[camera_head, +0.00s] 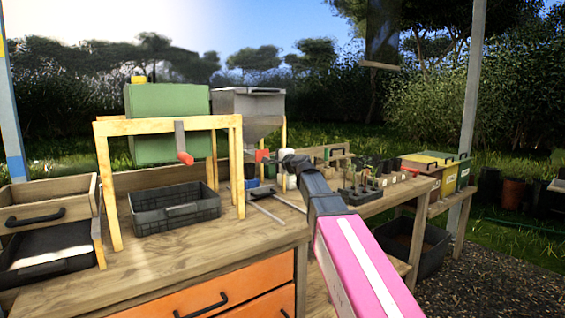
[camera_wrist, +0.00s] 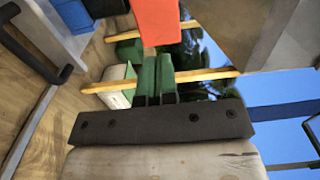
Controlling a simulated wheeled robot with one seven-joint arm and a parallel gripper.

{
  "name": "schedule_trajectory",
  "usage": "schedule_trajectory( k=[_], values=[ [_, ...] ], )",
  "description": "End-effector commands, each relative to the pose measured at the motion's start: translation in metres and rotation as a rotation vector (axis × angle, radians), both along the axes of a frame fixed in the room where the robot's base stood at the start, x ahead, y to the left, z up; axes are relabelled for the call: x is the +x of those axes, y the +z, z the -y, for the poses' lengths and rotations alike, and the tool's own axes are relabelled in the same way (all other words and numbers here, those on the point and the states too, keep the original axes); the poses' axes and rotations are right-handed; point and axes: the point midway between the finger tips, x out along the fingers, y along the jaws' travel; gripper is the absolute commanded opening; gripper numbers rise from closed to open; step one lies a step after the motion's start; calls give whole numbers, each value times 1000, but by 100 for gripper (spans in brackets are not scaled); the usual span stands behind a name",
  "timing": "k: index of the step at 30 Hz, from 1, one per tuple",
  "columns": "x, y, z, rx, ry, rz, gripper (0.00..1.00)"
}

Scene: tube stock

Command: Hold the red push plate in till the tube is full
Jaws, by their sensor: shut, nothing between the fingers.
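The red push plate (camera_head: 262,156) is below the grey hopper (camera_head: 248,108) at the back of the bench. In the wrist view the plate (camera_wrist: 155,20) is large at the top, just beyond my fingertips. My gripper (camera_head: 285,157) is at the right of the plate in the head view. In the wrist view its dark green fingers (camera_wrist: 157,62) are together with nothing between them. Their tips are at the plate's lower edge; I cannot tell whether they touch it. I cannot clearly pick out the tube or its fill level.
A wooden frame (camera_head: 103,185) with a green box (camera_head: 168,110) and a red-handled lever (camera_head: 185,158) stands to the left. A black crate (camera_head: 175,222) sits under it. A tray of small pots (camera_head: 360,196) lies to the right. Blue (camera_wrist: 73,14) shows close at the wrist view's upper left.

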Motion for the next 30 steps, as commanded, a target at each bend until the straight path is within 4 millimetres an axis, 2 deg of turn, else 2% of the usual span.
schedule_trajectory(
  k=[1,6,10,20,27,30],
  values=[
    [12,1,-6,0,0,0,0],
    [32,0,-21,-1,1,-1,0],
    [38,0,-25,-1,0,-1,0],
    [38,0,-26,0,0,0,0],
    [64,0,-41,-1,0,-1,0],
    [68,0,-45,-1,0,-1,0]
  ],
)
